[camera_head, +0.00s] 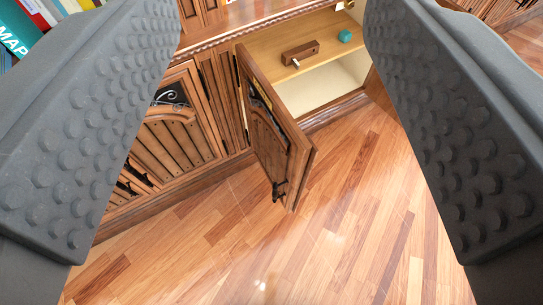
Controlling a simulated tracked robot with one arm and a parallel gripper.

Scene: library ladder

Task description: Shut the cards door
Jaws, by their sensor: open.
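A brown wooden cabinet door (268,125) stands swung open from its cabinet in the middle of the view. It has a dark metal ornament near its top and a dark handle (279,190) near its lower free edge. Its hinge side is at the left of the open compartment (335,78). My gripper (268,175) is open, with one grey studded finger at each side of the view. The door shows between the fingers, farther off, and nothing is held. I cannot read any label saying cards on this door.
Inside the compartment, a small brown wooden box (300,53) and a teal block (344,36) lie on the shelf. Another cabinet door (168,140) to the left is shut. Books (22,35) show at the upper left. The wooden floor (330,220) before the door is clear.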

